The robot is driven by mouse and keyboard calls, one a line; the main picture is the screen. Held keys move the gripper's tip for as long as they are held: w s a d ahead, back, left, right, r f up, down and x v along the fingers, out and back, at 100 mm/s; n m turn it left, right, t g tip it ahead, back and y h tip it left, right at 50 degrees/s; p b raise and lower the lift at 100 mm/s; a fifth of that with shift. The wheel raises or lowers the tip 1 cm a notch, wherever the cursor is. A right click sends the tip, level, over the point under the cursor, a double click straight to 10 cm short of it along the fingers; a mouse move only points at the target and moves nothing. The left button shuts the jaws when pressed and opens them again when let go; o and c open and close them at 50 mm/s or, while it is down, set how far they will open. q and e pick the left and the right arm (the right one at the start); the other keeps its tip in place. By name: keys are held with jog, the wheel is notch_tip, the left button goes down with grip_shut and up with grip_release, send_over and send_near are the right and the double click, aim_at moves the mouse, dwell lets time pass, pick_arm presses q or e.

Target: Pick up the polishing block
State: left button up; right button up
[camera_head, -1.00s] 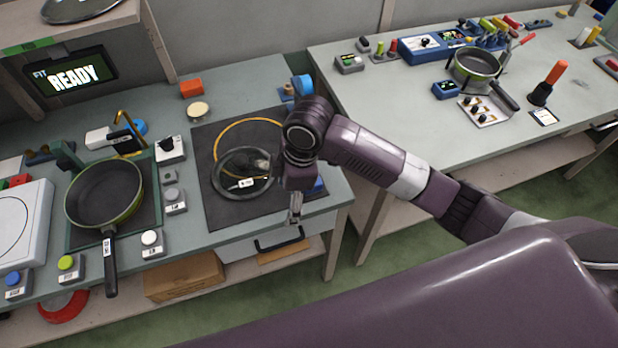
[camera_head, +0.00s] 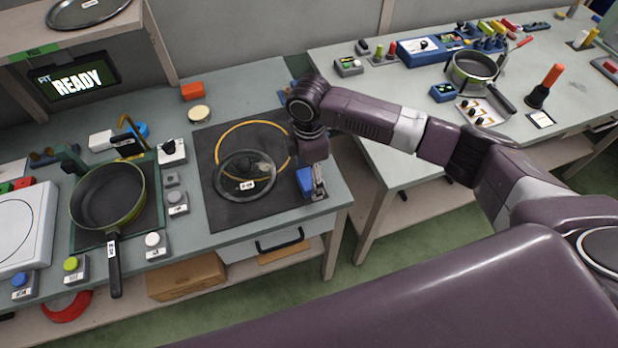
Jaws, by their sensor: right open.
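A small blue block (camera_head: 304,181), which looks like the polishing block, sits at the right edge of the dark mat (camera_head: 222,204), near the table's front right corner. My right gripper (camera_head: 318,193) points down right beside the block and overlaps it in the view. Its fingers are open; I cannot tell whether the block is between them or whether they touch it. Part of the block is hidden by the gripper. My left gripper is not in view.
A glass lid (camera_head: 232,187) and a yellow ring (camera_head: 226,137) lie on the mat. A green pan (camera_head: 82,222) rests on a stand to the left, near several buttons. An orange block (camera_head: 193,91) is at the back. A second table (camera_head: 394,169) stands at the right.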

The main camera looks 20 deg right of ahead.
aim_at(309, 178)
jog(key=shift+f, duration=0.7)
jog(key=c, duration=1.3)
jog(key=shift+r, duration=0.15)
notch_tip(309, 178, up, 20)
jog(key=shift+f+b, duration=0.1)
jog(key=shift+b, duration=1.15)
